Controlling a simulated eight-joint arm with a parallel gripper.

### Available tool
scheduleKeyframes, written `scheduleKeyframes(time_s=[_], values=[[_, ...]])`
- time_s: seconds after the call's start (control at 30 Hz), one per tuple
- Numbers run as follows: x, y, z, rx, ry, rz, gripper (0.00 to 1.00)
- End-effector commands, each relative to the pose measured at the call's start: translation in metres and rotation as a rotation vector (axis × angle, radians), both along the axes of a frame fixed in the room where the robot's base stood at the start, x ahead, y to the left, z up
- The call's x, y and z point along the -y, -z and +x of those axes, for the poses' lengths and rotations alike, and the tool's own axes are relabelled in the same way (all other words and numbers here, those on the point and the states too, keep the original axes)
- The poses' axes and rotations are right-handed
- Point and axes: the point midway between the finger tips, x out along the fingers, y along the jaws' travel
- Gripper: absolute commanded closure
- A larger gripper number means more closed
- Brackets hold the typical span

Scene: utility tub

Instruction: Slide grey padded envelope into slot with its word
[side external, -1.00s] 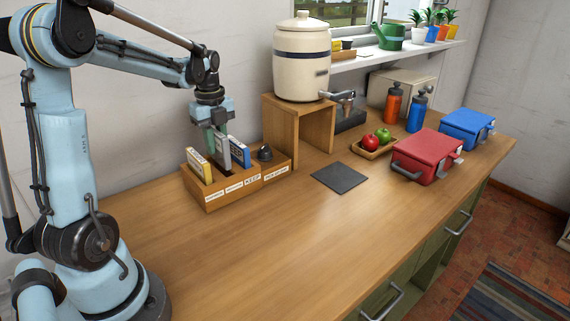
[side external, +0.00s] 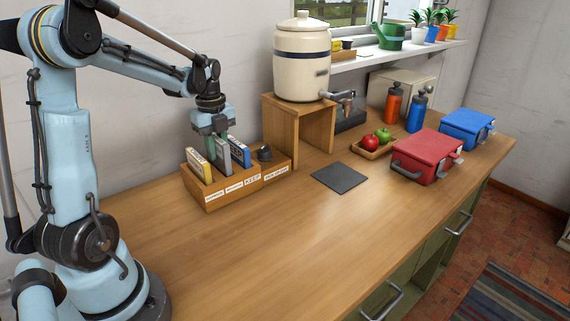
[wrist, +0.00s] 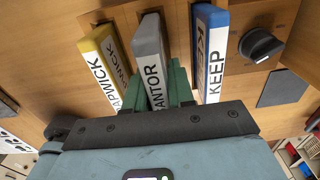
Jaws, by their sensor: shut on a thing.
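The grey padded envelope (side external: 223,157) stands upright in the wooden slotted holder (side external: 208,203), between a yellow one and a blue one. Its lower part is hidden behind the holder's front. In the wrist view the grey envelope (wrist: 151,48) shows a white strip ending in "ANTOR"; the start is hidden by my gripper. My gripper (side external: 219,137) is above the holder, its green fingers shut on the envelope's upper part. The fingers (wrist: 165,88) also show in the wrist view. White labels line the holder's front; one reads "KEEP", the others are too small to read surely.
The yellow envelope (side external: 201,167) reads "APWICK" in part; the blue one (side external: 241,153) reads "KEEP". A dark knob (side external: 264,153) sits at the holder's right end. A wooden stand (side external: 300,125) bears a crock. A dark mat (side external: 339,177) lies right; the front counter is clear.

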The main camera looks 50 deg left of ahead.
Motion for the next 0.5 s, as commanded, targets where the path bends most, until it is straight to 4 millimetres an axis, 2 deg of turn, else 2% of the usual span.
scheduleKeyframes(time_s=[0.5], values=[[0.0, 0.012, 0.0, 0.0, 0.0, 0.0, 1.0]])
